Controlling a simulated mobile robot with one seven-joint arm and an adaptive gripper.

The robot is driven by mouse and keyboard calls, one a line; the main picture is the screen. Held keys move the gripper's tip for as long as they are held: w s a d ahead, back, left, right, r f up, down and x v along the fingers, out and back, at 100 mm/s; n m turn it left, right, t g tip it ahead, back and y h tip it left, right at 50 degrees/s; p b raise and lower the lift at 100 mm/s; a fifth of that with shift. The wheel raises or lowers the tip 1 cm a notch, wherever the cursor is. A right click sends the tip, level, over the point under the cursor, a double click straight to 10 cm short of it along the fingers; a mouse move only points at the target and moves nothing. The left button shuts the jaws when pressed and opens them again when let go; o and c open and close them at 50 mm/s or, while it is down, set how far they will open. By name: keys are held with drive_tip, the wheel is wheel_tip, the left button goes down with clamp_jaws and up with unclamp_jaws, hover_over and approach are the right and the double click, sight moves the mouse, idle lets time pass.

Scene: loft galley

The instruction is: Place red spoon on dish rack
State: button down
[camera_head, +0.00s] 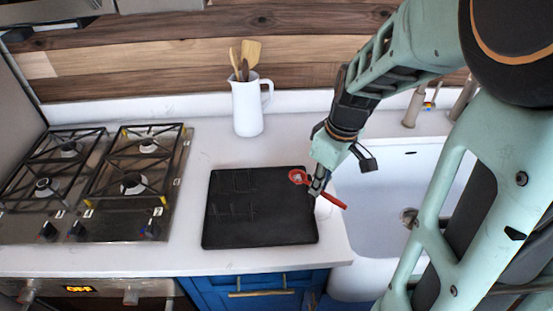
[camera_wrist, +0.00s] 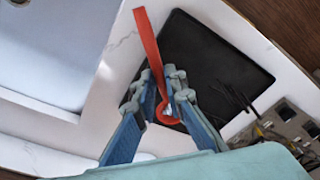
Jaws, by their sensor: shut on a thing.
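The red spoon (camera_head: 332,199) is held in my gripper (camera_head: 318,186), which is shut on it. Its round end shows left of the fingers in the head view and its handle sticks out to the lower right. In the wrist view the spoon (camera_wrist: 148,40) runs between the fingertips (camera_wrist: 162,88), with the handle pointing up. The black, flat dish rack (camera_head: 262,231) lies on the counter, with thin dark prongs on its left part. My gripper is over its right edge. The dish rack (camera_wrist: 215,60) also shows behind the spoon in the wrist view. The spoon's exact height above it is unclear.
A white sink (camera_head: 375,220) with a tap lies to the right. A white pitcher (camera_head: 247,108) holding wooden utensils stands behind the rack. A gas stove (camera_head: 100,228) is on the left. White counter is clear between the stove and the rack.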

drive_tip(key=w+a+f, duration=0.2)
drive_tip(key=a+f, duration=0.1)
drive_tip(key=a, duration=0.2)
drive_tip(key=b, duration=0.4)
hover_over(280, 210)
drive_tip(key=d, duration=0.1)
drive_tip(key=f, duration=0.4)
drive_tip(key=shift+s, duration=0.3)
drive_tip(key=shift+a+f, duration=0.2)
drive_tip(key=shift+f, duration=0.15)
wheel_tip(280, 210, down, 2)
drive_tip(key=shift+w+a+f+b, duration=0.1)
drive_tip(key=shift+a+f+b, duration=0.1)
drive_tip(key=shift+b, duration=0.85)
drive_tip(key=shift+f, duration=0.4)
drive_tip(key=shift+d, duration=0.1)
drive_tip(key=shift+f+b, duration=0.2)
drive_tip(key=shift+b, duration=0.2)
drive_tip(key=c, duration=2)
unclamp_jaws()
drive_tip(key=shift+o, duration=0.2)
